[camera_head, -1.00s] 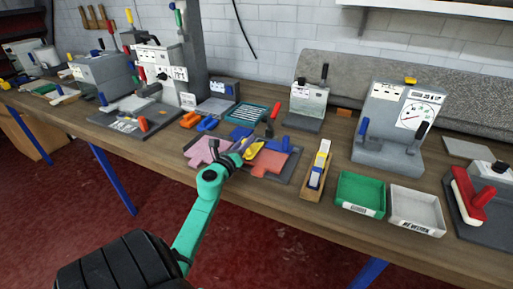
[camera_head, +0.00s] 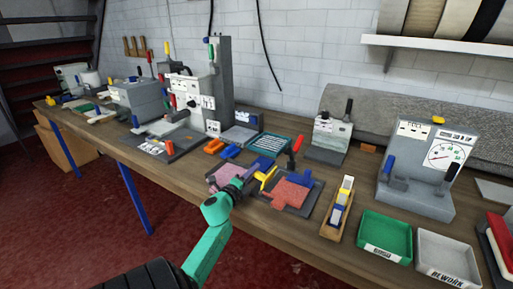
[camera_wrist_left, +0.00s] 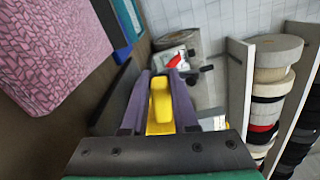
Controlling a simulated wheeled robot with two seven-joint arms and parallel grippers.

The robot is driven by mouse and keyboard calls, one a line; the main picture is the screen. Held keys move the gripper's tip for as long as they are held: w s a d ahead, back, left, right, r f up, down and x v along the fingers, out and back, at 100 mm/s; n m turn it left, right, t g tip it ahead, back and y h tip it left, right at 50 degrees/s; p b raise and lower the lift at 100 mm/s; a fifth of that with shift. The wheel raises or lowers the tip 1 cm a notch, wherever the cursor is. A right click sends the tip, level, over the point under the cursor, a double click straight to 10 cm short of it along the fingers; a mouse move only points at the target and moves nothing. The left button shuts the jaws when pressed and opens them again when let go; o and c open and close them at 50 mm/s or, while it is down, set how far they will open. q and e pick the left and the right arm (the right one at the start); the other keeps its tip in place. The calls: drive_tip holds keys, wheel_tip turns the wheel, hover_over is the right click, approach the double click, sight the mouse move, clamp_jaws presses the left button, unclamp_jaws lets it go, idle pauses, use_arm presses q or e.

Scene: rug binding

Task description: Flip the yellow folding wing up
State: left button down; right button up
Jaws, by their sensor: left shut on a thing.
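The yellow folding wing (camera_head: 268,178) is on the near fixture, between a pink patch (camera_head: 224,176) on the left and a red-pink patch (camera_head: 290,193) on the right. My left gripper (camera_head: 253,180) reaches it from the left. In the left wrist view, the yellow wing (camera_wrist_left: 160,103) lies between the two purple fingers of my left gripper (camera_wrist_left: 159,80), which are shut on it. The gripper and arm hide part of the fixture in the head view. A blue wing (camera_head: 301,178) is at the back of the red-pink patch. My right gripper is not in view.
A lever with a red handle (camera_head: 296,147) stands just behind the fixture. To the right are a wooden holder (camera_head: 337,216), a green tray (camera_head: 384,239) and a white tray (camera_head: 446,259). A gauge machine (camera_head: 425,170) stands behind the trays.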

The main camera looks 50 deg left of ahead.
use_arm(q)
drive_tip(key=shift+s+a+f+n, duration=0.1)
drive_tip(key=shift+a+f+n, duration=0.15)
drive_tip(key=shift+n, duration=0.4)
drive_tip(key=shift+s+a+f+n, duration=0.15)
drive_tip(key=shift+f+n, duration=0.2)
drive_tip(key=shift+n, duration=0.3)
drive_tip(key=shift+w, duration=0.1)
drive_tip(key=c, duration=0.7)
unclamp_jaws()
drive_tip(key=b+v, duration=0.1)
drive_tip(key=v, duration=1.3)
drive_tip(key=shift+s+d+b, duration=0.1)
drive_tip(key=shift+s+b, duration=0.2)
